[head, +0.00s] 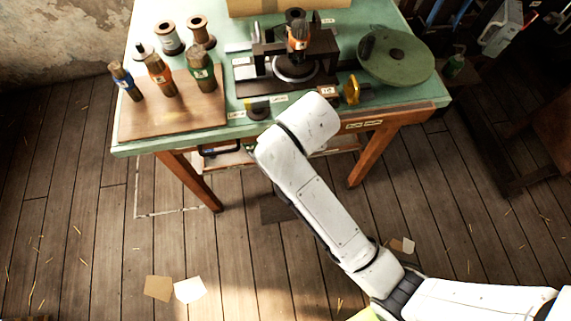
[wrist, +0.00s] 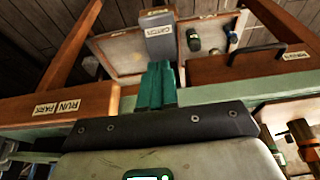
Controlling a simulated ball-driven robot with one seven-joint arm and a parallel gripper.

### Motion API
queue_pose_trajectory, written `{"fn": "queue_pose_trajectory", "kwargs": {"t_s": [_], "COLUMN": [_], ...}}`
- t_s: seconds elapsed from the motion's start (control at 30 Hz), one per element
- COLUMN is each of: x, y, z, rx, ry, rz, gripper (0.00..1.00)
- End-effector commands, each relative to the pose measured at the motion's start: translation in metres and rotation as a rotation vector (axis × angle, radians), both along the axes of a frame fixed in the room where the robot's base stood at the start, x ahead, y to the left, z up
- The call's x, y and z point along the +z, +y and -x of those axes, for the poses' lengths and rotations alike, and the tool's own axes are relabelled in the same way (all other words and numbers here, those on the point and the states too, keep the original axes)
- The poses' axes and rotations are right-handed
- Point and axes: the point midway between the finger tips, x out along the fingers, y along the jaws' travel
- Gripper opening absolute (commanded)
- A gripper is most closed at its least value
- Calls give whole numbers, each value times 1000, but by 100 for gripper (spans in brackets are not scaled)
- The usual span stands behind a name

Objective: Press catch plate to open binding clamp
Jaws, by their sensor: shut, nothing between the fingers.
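A grey catch plate (wrist: 160,38) with a CATCH label shows at the top middle of the wrist view. My gripper (wrist: 160,72) has its teal fingers shut together and empty. The fingertips lie right at the plate's lower edge in the picture; I cannot tell whether they touch it. In the head view my white arm reaches to the table's front edge and hides the gripper and the catch plate. I cannot make out the binding clamp for certain.
In the wrist view, a wooden front (wrist: 250,68) with a dark handle is at the right.

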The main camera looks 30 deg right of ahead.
Motion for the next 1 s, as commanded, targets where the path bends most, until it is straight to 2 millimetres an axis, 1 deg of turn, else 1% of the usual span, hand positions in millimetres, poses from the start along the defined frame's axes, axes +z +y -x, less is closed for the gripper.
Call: {"fn": "queue_pose_trajectory", "kwargs": {"t_s": [0.17, 0.27, 0.37, 0.7, 0.8, 0.9, 1.0], "x": [-4, -13, -29, -92, -108, -121, -130], "y": [0, -1, -3, -9, -9, -9, -9], "z": [-1, -3, -7, -25, -26, -26, -26], "rx": [1, 0, 0, 0, 1, 1, 1], "ry": [0, 4, 4, 2, 4, 2, 1], "rz": [0, 1, 1, 0, 0, 0, 0], "gripper": [0, 0, 0, 0, 0, 0, 0]}}
